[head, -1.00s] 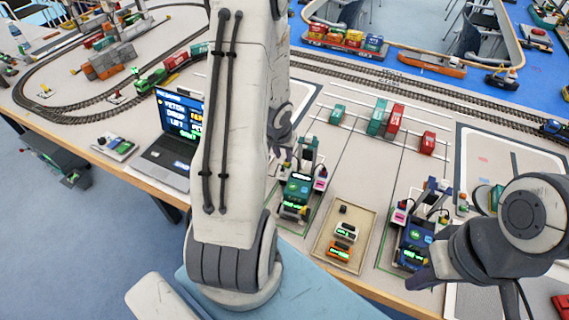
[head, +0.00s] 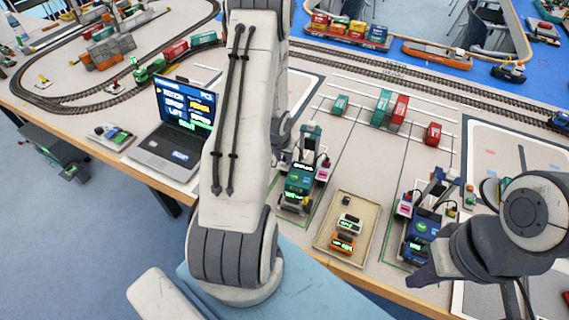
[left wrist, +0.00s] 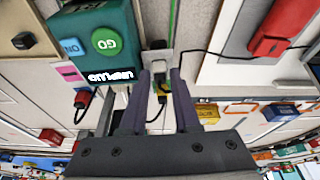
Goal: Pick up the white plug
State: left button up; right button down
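A small white plug (left wrist: 159,62) with a thin black cable running right from it shows in the left wrist view, just beyond and between the fingertips of my left gripper (left wrist: 160,72). That gripper is open, with a clear gap between its two dark fingers. I cannot tell whether they touch the plug. In the head view my left arm hides the plug and most of this gripper. My right gripper (head: 428,276) is at the lower right of the head view, by the table's front edge near the blue crane. Its opening cannot be made out.
A green crane (head: 303,176) stands just right of my left arm; its body (left wrist: 107,40) lies left of my fingers in the wrist view. A beige tray (head: 368,206) with small blocks, a blue crane (head: 422,235) and an open laptop (head: 160,157) are nearby.

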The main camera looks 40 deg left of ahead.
aim_at(284, 159)
pick_arm(q)
jog(key=shift+c, duration=0.3)
grip_shut()
jog(key=shift+r, duration=0.1)
jog(key=shift+r, duration=0.55)
notch_tip(284, 159, up, 3)
jog(key=shift+f+p, duration=0.15)
jog(key=shift+p, duration=0.75)
jog(key=s+d+r+b, duration=0.4)
jog(key=d+r, duration=0.3)
jog(key=d, duration=0.3)
jog(key=shift+s+d, duration=0.15)
jog(key=shift+s, duration=0.6)
